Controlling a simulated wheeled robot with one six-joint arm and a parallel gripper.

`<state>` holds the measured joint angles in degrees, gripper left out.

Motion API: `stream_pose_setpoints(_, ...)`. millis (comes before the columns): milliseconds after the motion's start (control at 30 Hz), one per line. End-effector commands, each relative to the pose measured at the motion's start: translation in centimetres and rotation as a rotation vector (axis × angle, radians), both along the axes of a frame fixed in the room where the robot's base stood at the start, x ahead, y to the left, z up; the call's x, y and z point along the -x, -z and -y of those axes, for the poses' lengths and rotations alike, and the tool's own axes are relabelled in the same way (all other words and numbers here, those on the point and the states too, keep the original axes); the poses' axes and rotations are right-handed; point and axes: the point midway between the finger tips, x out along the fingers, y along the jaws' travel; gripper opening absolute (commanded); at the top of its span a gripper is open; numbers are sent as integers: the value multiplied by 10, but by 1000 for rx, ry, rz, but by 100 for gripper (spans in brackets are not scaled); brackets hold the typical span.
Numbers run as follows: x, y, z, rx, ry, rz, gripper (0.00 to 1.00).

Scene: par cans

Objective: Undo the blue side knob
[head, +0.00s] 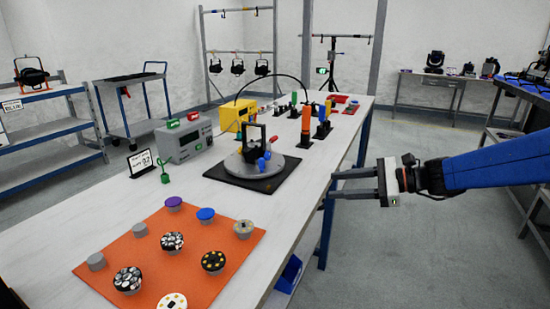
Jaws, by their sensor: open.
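A black yoke-like fixture (253,140) stands on a round grey turntable (232,168) on a black base near the middle of the bench. Blue parts sit low on its right side; the blue side knob (262,164) appears to be the one at the front, though it is small here. My gripper (334,184) is at the bench's right edge, right of the turntable and apart from it. Its two fingers point left, spread apart, with nothing between them.
An orange mat (140,250) with several knobs and lamp pieces lies at the front of the bench (75,213). A grey box (183,140) and a yellow box (238,114) stand behind. Upright screwdriver-like tools (306,120) stand farther back. Bare bench lies right of the turntable.

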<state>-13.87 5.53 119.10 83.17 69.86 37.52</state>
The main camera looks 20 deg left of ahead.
Motion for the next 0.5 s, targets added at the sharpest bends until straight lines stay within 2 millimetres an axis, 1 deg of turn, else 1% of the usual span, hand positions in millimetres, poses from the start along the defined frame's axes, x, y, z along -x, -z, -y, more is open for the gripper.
stream_pose_setpoints(33,-17,3,-13,-43,20,-57,43)
stream_pose_setpoints(100,-37,3,-28,-105,48,-129,43)
stream_pose_setpoints(200,-64,4,-45,-181,85,-217,43)
stream_pose_setpoints(333,-88,6,-61,-254,118,-301,43)
stream_pose_setpoints(400,-96,7,-65,-277,130,-328,43)
stream_pose_setpoints(500,-103,8,-70,-296,139,-352,43)
